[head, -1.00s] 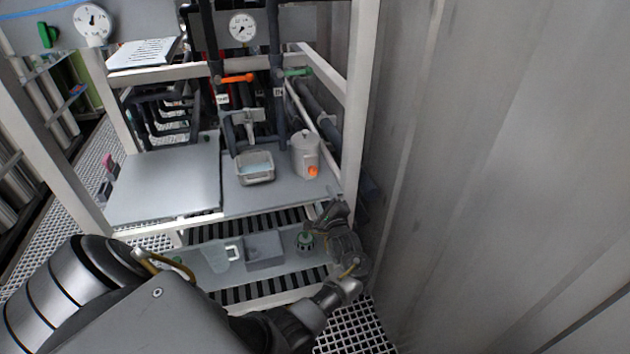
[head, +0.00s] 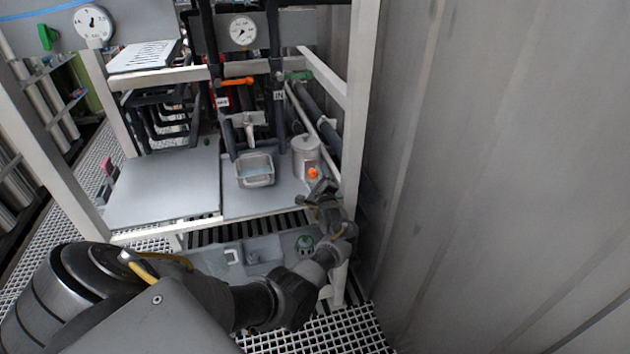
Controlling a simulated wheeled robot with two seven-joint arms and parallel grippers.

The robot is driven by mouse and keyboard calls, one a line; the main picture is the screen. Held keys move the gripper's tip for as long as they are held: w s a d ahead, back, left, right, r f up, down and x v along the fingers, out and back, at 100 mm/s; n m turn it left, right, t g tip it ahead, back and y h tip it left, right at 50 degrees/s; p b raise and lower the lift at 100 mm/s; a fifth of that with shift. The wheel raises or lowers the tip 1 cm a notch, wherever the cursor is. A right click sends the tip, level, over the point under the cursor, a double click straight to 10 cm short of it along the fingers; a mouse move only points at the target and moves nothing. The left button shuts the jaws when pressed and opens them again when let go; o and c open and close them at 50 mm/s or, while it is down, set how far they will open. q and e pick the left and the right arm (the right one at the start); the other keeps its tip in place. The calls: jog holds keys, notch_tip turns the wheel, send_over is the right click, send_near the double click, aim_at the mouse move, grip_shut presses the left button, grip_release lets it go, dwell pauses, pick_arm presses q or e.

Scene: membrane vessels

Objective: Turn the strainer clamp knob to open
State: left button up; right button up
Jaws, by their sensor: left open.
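The strainer (head: 305,150) is a grey upright canister with a lid, on the right part of the grey shelf. Its orange clamp knob (head: 313,173) is on its front, low down, facing me. My left gripper (head: 321,187) is open, just below and slightly right of the knob in the picture. Its jaws point up toward the knob. I cannot tell whether they touch it; the knob still shows above them. My right gripper is not in view.
A grey tray of liquid (head: 241,180) stands left of the strainer under a tap (head: 250,122). A white frame post (head: 352,150) rises close right of my gripper, with a corrugated wall (head: 480,180) beyond.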

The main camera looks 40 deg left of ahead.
pick_arm(q)
jog(key=shift+w+a, duration=0.1)
jog(key=shift+a, duration=0.05)
jog(key=c, duration=0.9)
jog(key=shift+c, duration=0.4)
